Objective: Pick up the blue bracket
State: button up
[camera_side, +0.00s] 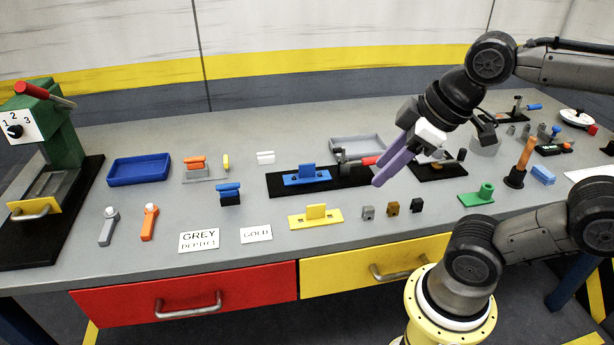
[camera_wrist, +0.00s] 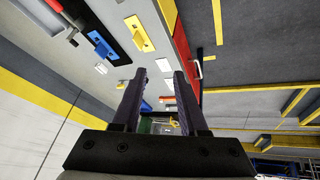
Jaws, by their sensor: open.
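The blue bracket (camera_side: 307,177) is a flat blue plate with an upright block. It sits on a black base (camera_side: 277,190) in the middle of the bench, and also shows at the upper left of the wrist view (camera_wrist: 102,46). My gripper (camera_side: 381,180), with long purple fingers, hangs above the bench to the right of the bracket. In the wrist view the two fingers (camera_wrist: 160,76) stand apart with nothing between them. The bracket is clear of the fingers.
A red-handled clamp (camera_side: 368,161) stands on the black base, right of the bracket and close to my fingers in the side view. A yellow bracket (camera_side: 316,215) lies in front. A grey tray (camera_side: 358,146) is behind.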

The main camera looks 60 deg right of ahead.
jog(key=w+r+n, duration=0.2)
jog(key=w+r, duration=0.2)
jog(key=n+g, duration=0.3)
jog(key=g, duration=0.3)
send_over(307, 165)
jog(key=f, duration=1.8)
jog(key=shift+s+d, duration=0.1)
jog(key=shift+d, duration=0.1)
jog(key=shift+w+f, duration=0.2)
jog(key=shift+f, duration=2.9)
grip_shut()
jog(key=shift+r, duration=0.1)
